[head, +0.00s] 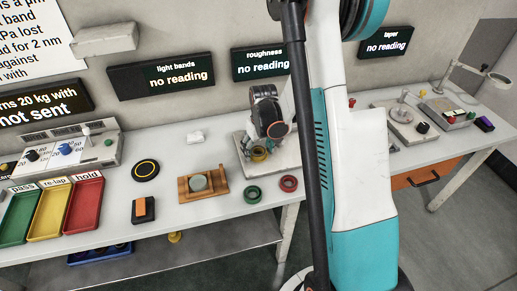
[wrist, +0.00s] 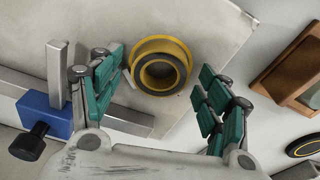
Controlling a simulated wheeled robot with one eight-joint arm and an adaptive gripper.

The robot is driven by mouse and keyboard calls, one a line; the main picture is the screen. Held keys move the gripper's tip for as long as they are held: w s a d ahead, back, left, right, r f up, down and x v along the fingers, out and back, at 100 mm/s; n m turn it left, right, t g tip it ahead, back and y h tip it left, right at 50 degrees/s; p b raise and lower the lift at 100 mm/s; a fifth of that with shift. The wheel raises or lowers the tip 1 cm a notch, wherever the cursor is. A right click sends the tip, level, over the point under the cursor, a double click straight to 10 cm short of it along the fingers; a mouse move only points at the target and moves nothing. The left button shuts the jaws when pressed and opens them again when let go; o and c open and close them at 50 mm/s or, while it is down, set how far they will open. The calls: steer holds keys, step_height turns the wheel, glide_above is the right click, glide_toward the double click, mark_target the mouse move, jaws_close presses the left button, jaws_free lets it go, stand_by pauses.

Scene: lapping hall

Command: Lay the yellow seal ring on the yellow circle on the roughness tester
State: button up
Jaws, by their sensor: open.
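The yellow seal ring (wrist: 160,72) lies over the pale plate of the roughness tester (wrist: 215,30), between and just beyond my fingertips in the wrist view. A yellow curved band, which looks like the yellow circle (wrist: 158,41), shows around its upper side. The ring looks shifted toward the lower side of that band; I cannot tell if it rests fully flat. My gripper (wrist: 160,84) is open, its green-padded fingers apart on both sides of the ring. In the head view the ring (head: 259,154) shows low on the tester, and my arm hides part of the tester.
A blue block with a black knob (wrist: 40,125) and metal bars stand close to my left finger. A wooden holder (head: 203,185), a green ring (head: 253,194) and a red ring (head: 288,183) lie on the bench nearby. Coloured trays (head: 48,210) stand at the left.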

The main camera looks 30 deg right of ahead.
step_height(320, 180, up, 12)
steer(key=s+p, duration=0.1)
steer(key=p, duration=0.2)
steer(key=shift+s+r, duration=0.15)
steer(key=shift+s, duration=0.1)
